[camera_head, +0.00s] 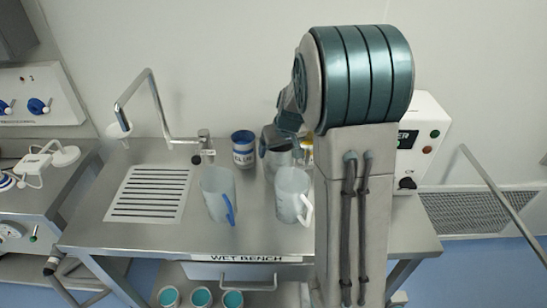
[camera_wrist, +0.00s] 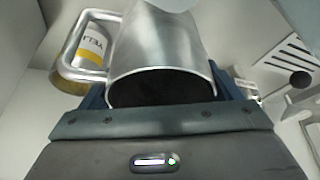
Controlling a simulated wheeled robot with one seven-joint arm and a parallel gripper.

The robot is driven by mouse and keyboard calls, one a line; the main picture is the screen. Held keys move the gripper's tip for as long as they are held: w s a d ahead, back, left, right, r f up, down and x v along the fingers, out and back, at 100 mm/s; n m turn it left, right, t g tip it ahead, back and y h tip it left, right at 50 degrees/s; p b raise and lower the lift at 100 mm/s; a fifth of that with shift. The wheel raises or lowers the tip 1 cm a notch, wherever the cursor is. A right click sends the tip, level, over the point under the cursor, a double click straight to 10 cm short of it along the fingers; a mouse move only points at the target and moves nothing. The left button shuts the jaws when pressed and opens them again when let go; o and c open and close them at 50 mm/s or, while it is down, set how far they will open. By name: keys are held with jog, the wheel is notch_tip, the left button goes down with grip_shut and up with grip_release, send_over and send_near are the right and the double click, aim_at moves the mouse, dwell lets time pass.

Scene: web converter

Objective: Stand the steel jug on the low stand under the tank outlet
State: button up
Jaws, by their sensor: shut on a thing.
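The steel jug (camera_wrist: 160,45) fills the middle of the wrist view, with its dark open mouth toward the camera and its handle (camera_wrist: 68,55) at the left. My gripper (camera_wrist: 165,92) is shut on it, with blue fingers on either side of the body. In the head view the jug (camera_head: 277,157) is at the back of the wet bench, partly hidden by my gripper (camera_head: 287,124) and arm. I cannot tell whether its base touches the bench. I cannot make out the low stand or the tank outlet in either view.
A yellow-labelled tin (camera_wrist: 90,45) shows behind the jug's handle. Two translucent plastic jugs (camera_head: 218,195) (camera_head: 291,194) stand in front on the bench. A tap (camera_head: 150,100) and drain grate (camera_head: 150,194) are at left.

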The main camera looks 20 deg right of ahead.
jog(key=shift+f, duration=1.8)
jog(key=shift+f, duration=0.15)
jog(key=o, duration=1.3)
jog(key=shift+o, duration=0.8)
